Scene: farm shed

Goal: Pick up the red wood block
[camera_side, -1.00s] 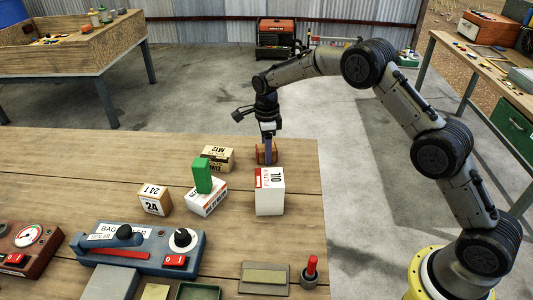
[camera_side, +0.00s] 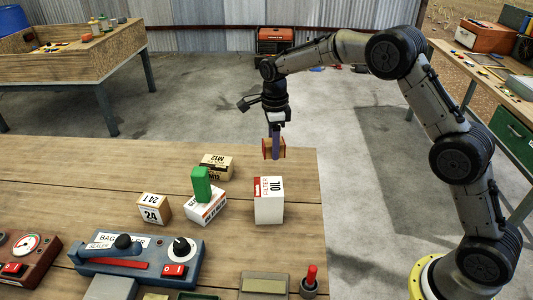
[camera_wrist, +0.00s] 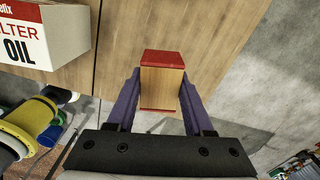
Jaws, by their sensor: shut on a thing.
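The red wood block (camera_side: 266,148) shows in the side view between the purple fingers of my gripper (camera_side: 275,150). In the wrist view the block (camera_wrist: 162,82) has a red end face and a plain wood-coloured side. My gripper (camera_wrist: 162,105) is shut on it, with one purple finger on each side. In the side view the block is near the table's right edge, behind the white oil filter box (camera_side: 268,200), and appears held above the table top.
The oil filter box stands close by; it also shows in the wrist view (camera_wrist: 42,35). A green block (camera_side: 201,184) sits on a white box (camera_side: 206,207). An M12 box (camera_side: 217,167) and a 24 box (camera_side: 154,209) stand left. A bag sealer (camera_side: 140,258) lies in front.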

